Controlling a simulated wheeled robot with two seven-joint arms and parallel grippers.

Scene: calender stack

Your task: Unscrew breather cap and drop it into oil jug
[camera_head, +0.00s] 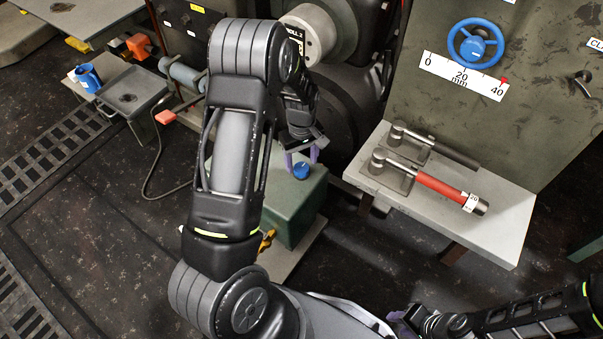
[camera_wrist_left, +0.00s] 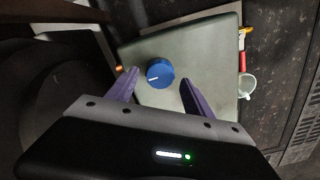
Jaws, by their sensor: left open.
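The blue round breather cap (camera_head: 301,170) sits on top of the green box (camera_head: 300,205). It also shows in the left wrist view (camera_wrist_left: 159,72), with a white line on its top. My left gripper (camera_head: 301,156) is open above the cap. In the left wrist view its purple fingers (camera_wrist_left: 160,80) lie on either side of the cap, with gaps visible. A white round open container (camera_wrist_left: 247,85) stands beside the box; I cannot tell whether it is the oil jug. My right gripper (camera_head: 402,321) is at the bottom right, away from the box; its opening is unclear.
A grey shelf (camera_head: 480,227) at the right carries a red-handled tool (camera_head: 440,187) and a dark-handled one (camera_head: 440,148). A roll housing is behind the gripper. Open floor lies at lower left.

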